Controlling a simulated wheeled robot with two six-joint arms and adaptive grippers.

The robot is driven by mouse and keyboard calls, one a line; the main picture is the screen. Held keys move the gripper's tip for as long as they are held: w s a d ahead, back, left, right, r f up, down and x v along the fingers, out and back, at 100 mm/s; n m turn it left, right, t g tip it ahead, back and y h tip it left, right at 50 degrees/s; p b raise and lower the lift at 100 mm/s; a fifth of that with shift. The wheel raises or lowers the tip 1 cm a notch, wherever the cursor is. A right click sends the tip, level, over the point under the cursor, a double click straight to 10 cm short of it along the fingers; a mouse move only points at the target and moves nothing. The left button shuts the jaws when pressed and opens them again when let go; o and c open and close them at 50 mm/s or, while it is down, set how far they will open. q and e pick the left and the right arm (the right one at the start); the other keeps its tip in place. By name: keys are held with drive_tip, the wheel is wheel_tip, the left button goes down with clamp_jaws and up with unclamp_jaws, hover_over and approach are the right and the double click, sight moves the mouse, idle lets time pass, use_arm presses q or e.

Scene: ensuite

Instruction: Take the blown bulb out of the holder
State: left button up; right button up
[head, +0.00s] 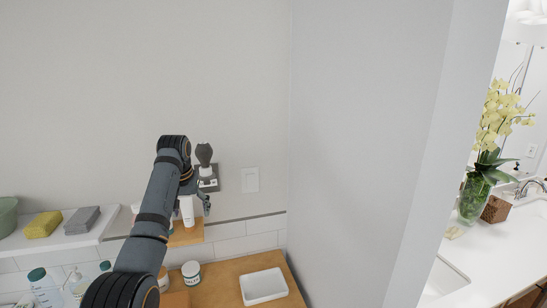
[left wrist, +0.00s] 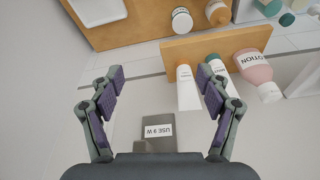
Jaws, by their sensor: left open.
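The dark grey bulb (head: 204,153) stands upright in the holder (head: 209,182) on the wall in the head view. In the left wrist view the holder's grey plate (left wrist: 158,143) shows with a white label reading "USE 9 W" (left wrist: 158,130). The bulb is not seen there. My left gripper (head: 201,198) is in front of the wall, close to the holder and a little below the bulb. In the left wrist view its two fingers (left wrist: 158,80) are wide apart with nothing between them. My right gripper is not in view.
A wooden shelf (head: 185,237) below the holder bears a white tube (left wrist: 187,88) and a pink lotion bottle (left wrist: 257,75). A white switch plate (head: 250,179) is right of the holder. A white tray (head: 263,286) and jar (head: 191,272) stand on the lower wooden top.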

use_arm(q)
drive_tip(key=s+f, duration=0.3)
drive_tip(key=f, duration=0.4)
drive_tip(key=s+f, duration=0.3)
drive_tip(key=f, duration=0.5)
drive_tip(key=shift+a+f, duration=0.2)
drive_tip(key=shift+a, duration=0.2)
drive_tip(key=s+f, duration=1.2)
drive_tip(key=s, duration=0.3)
drive_tip(key=s+d+m, duration=0.2)
drive_tip(key=s, duration=1.6)
drive_tip(key=s+a+f+b, duration=0.15)
drive_tip(key=f+b, duration=0.25)
drive_tip(key=f, duration=1.2)
drive_tip(key=s+a+f+b, duration=0.1)
drive_tip(key=a+f+b, duration=0.15)
drive_tip(key=f, duration=1.45)
drive_tip(key=s+f+g+b, duration=0.2)
drive_tip(key=s+f+b, duration=0.4)
drive_tip(key=s+f, duration=1.2)
wheel_tip(320, 180, down, 4)
drive_tip(key=shift+s+f+n+b, duration=0.25)
drive_tip(key=shift+n+b, duration=0.05)
